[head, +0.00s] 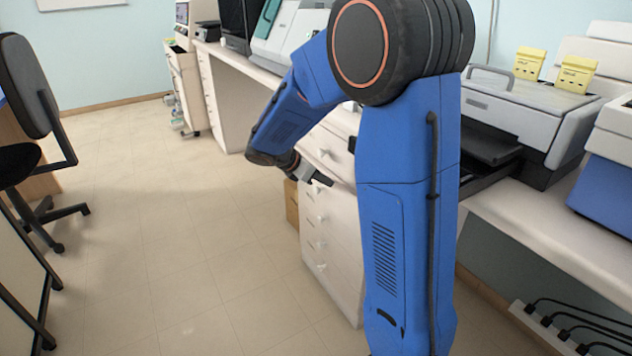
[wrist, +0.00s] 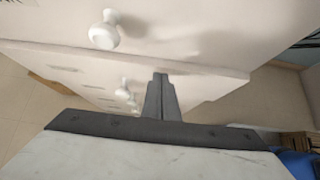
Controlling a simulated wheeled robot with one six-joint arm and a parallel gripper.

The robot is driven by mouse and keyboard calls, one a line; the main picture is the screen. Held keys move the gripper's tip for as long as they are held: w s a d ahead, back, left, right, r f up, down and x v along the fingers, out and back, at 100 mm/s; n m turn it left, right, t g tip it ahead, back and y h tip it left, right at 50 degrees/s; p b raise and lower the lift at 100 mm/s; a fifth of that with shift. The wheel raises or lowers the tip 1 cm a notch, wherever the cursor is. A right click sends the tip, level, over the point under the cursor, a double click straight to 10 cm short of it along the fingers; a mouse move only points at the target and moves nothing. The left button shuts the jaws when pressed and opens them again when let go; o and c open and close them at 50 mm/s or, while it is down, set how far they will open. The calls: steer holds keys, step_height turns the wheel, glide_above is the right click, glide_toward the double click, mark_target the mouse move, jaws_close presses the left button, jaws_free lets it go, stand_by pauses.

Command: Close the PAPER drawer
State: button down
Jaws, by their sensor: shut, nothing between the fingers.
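A white drawer unit (head: 335,245) with round knobs stands under the counter, partly hidden behind my blue arm. Its upper drawer front (head: 329,143) appears to stand out past the fronts below. That drawer front also fills the top of the wrist view (wrist: 200,40), with a white knob (wrist: 104,31) on it. I cannot read a PAPER label in either view. My gripper (head: 326,180) is shut and empty, just below the upper front. In the wrist view its fingertips (wrist: 160,78) reach the lower edge of that front; I cannot tell whether they touch.
A printer (head: 545,110) with two yellow boxes stands on the counter at the right. An office chair (head: 35,120) is at the far left. The tiled floor (head: 170,220) between them is clear. Lower knobs (wrist: 125,92) show beneath the upper drawer front.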

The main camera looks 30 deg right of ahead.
mark_target(338, 179)
steer(key=shift+d, duration=0.4)
steer(key=shift+d, duration=1)
steer(key=shift+r, duration=0.1)
steer(key=shift+d, duration=0.1)
